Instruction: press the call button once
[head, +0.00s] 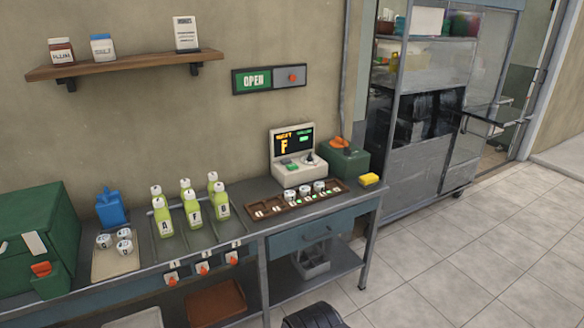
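A beige console (292,152) stands at the back of the right end of the counter. Its dark screen (293,142) shows a large orange letter that looks like F, with small orange and green text. On its sloped front are a small green button (292,167) and a dark knob or lever (310,159). No label reading "call" can be made out, so I cannot tell for certain which control is the call button. My gripper is not in view. A dark rounded part at the bottom edge may be mine.
A brown tray (268,211) with small cups lies in front of the console. A green box (347,162) and yellow sponge (370,179) are to its right. Several bottles (192,212) stand left on the counter (245,190). Orange levers (203,269) line the front edge. Tiled floor (450,260) is clear right.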

